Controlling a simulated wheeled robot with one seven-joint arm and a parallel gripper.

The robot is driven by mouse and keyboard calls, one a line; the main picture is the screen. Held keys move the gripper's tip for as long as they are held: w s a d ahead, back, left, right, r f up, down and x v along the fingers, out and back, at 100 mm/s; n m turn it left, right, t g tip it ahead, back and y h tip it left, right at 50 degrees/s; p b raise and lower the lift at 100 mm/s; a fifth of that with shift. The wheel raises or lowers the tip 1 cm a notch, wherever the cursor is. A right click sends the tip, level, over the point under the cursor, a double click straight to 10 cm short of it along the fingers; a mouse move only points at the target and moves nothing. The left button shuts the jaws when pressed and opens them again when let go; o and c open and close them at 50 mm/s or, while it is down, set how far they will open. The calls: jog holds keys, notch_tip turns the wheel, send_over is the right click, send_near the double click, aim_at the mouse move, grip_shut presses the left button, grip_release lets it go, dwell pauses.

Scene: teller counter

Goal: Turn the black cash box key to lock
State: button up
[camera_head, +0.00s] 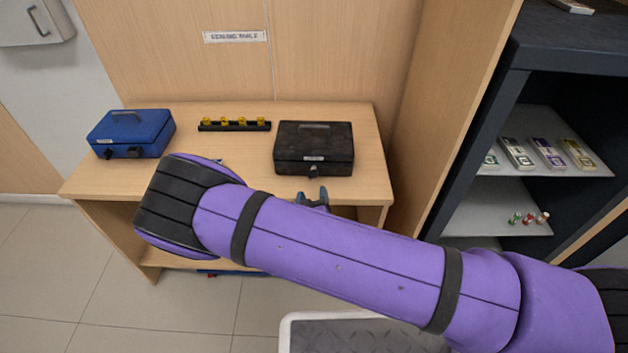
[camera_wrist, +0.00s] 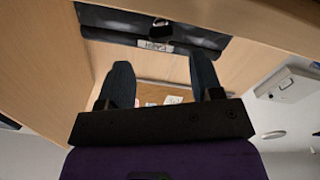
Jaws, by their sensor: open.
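The black cash box (camera_head: 314,140) sits on the counter, right of centre, with its label and lock facing me. Its small dark key (camera_head: 313,172) is low on the front face, just under the label. My gripper (camera_head: 312,197) is just in front of the counter edge, a little short of the key, partly hidden behind my purple arm. In the wrist view the two fingers (camera_wrist: 162,75) are spread apart with nothing held between them. The box's dark front (camera_wrist: 150,30) shows beyond the fingertips there, with the small key (camera_wrist: 160,22) roughly between them. The key's exact angle is too small to tell.
A blue cash box (camera_head: 130,132) stands at the counter's left. A black rack with yellow pieces (camera_head: 235,125) lies between the boxes. A wooden panel (camera_head: 440,110) rises on the right, beside a dark shelf unit (camera_head: 560,60). The counter's middle front is partly clear.

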aim_at(313, 173)
jog(key=shift+w+d, duration=0.15)
jog(key=shift+w, duration=2.85)
jog(key=c, duration=0.9)
